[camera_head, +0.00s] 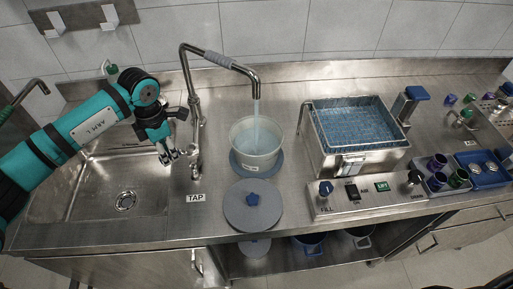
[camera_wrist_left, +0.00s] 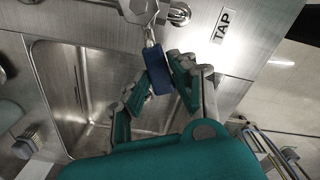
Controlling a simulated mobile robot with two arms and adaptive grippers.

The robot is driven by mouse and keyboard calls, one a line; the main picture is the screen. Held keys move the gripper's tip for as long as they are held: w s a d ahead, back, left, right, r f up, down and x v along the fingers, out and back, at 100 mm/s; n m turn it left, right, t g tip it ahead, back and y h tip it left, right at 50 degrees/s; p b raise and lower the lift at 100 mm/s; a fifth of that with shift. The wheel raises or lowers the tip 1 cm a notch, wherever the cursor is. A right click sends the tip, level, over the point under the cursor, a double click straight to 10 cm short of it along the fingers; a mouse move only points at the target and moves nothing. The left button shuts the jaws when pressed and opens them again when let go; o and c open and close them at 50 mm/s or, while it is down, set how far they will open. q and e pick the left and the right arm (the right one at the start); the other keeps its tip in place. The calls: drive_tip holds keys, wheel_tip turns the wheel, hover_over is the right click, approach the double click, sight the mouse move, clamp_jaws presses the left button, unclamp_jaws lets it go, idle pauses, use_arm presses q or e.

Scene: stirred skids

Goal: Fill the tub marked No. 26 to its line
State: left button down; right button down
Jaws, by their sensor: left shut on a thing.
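A pale tub (camera_head: 235,139) stands on a blue-grey round mat (camera_head: 236,168) under the spout of the tap (camera_head: 216,58). A stream of water (camera_head: 256,112) runs from the spout into the tub, and bluish water shows inside. The small label on the tub's front is too small to read, and I cannot make out its line. My left gripper (camera_head: 170,154) is at the tap's base, left of the tub. In the left wrist view, this gripper (camera_wrist_left: 160,72) is shut on the blue tap handle (camera_wrist_left: 161,82). My right gripper is out of view.
A grey lid (camera_head: 253,213) with a blue knob lies in front of the tub. A sink (camera_head: 100,190) is at the left. A metal bath with a blue basket (camera_head: 355,128) and a control panel (camera_head: 365,196) stand at the right. A blue tray (camera_head: 487,181) is farther right.

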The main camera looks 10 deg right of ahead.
use_arm(q)
drive_tip(key=shift+s+f, duration=0.1)
drive_tip(key=shift+w+a+f+m+b, duration=0.2)
drive_tip(key=shift+w+m+b, duration=0.35)
drive_tip(key=shift+b, duration=0.4)
drive_tip(key=w+m+b, duration=0.1)
drive_tip(key=m, duration=0.1)
drive_tip(key=w+m+b, duration=0.1)
drive_tip(key=m+b, duration=0.1)
drive_tip(key=r+m+b, duration=0.1)
drive_tip(key=m, duration=0.1)
drive_tip(key=shift+w+a+b, duration=0.15)
drive_tip(key=shift+w+b, duration=0.2)
drive_tip(key=shift+w, duration=0.05)
drive_tip(key=c, duration=1.5)
unclamp_jaws()
drive_tip(key=shift+w, duration=0.15)
drive_tip(key=o, duration=0.5)
drive_tip(key=shift+w+f, duration=0.2)
drive_tip(key=shift+w, duration=0.05)
drive_tip(key=o, duration=0.4)
drive_tip(key=shift+s, duration=0.2)
drive_tip(key=shift+o, duration=0.2)
